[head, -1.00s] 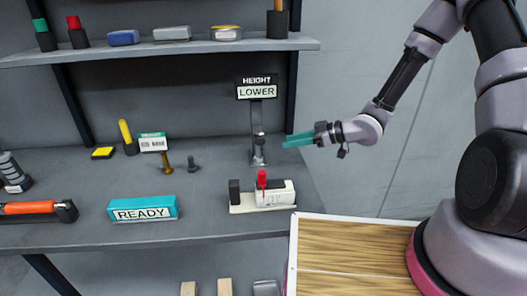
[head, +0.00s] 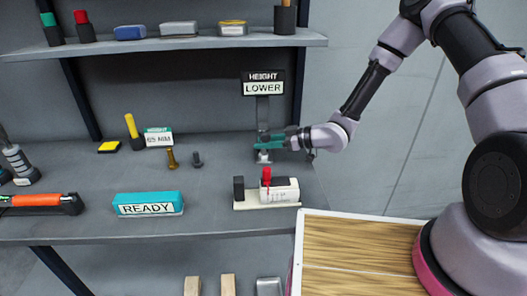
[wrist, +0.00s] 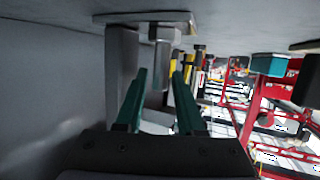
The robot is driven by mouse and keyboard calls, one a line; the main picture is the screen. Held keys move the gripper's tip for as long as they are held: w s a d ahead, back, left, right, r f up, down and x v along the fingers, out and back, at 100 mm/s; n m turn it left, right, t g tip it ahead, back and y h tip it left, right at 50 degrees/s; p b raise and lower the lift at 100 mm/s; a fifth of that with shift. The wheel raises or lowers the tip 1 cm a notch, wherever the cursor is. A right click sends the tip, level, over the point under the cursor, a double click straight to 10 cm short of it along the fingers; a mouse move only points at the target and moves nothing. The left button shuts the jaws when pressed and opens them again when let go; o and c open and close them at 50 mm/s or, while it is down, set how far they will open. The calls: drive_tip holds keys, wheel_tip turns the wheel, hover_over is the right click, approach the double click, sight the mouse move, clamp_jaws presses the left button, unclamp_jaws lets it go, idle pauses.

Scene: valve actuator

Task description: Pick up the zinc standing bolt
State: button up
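The height sign reading LOWER (head: 262,84) stands on a post by my fingers. A device with a red lever (head: 266,177) sits in front. A teal READY block (head: 148,204) and a yellow-handled item (head: 132,130) are further left. The shelf (head: 180,43) hangs above.

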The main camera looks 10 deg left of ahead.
drive_tip(key=shift+a+f, duration=0.1)
drive_tip(key=shift+a, duration=0.1)
clamp_jaws()
